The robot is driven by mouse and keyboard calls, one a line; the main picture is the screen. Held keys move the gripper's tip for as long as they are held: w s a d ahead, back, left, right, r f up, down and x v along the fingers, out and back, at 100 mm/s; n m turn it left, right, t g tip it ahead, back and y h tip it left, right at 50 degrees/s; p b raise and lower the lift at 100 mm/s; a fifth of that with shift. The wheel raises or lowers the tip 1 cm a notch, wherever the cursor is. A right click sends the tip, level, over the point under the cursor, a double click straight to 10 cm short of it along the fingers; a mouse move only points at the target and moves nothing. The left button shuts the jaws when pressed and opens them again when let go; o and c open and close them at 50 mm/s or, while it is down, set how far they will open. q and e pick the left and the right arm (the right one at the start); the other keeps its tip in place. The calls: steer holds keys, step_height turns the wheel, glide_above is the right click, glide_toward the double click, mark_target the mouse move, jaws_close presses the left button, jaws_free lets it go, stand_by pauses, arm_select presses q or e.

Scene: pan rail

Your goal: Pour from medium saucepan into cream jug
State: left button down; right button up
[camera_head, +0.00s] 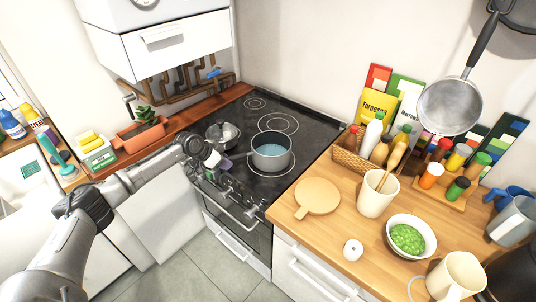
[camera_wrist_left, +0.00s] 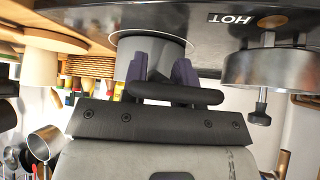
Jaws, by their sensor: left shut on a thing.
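The medium saucepan (camera_head: 271,157) is grey, stands upright at the front of the black hob and holds pale blue liquid. My left gripper (camera_head: 226,164) is at its left side, shut on the pan's handle. In the left wrist view, the purple fingers (camera_wrist_left: 162,72) are on either side of the dark handle (camera_wrist_left: 176,93), with the pan wall (camera_wrist_left: 150,48) behind. The cream jug (camera_head: 457,277) stands on the wooden worktop at the lower right, apart from the pan. The inside of the jug is hard to make out. My right gripper is not in view.
A steel pot (camera_head: 222,134) stands left of the saucepan on the hob. A round board (camera_head: 317,195), a cream utensil pot (camera_head: 377,200), a bowl of green food (camera_head: 408,238) and a small white item (camera_head: 353,250) lie between hob and jug.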

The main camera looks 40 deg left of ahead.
arm_select(q)
steer(key=shift+r, duration=0.15)
stand_by(0.3)
steer(key=shift+r+p, duration=0.15)
steer(key=shift+p, duration=0.25)
stand_by(0.4)
steer(key=shift+r+p, duration=0.3)
steer(key=shift+p, duration=0.15)
stand_by(0.6)
stand_by(0.4)
steer(key=shift+r+p, duration=0.35)
steer(key=shift+p, duration=0.05)
stand_by(0.4)
steer(key=shift+r, duration=0.2)
stand_by(0.5)
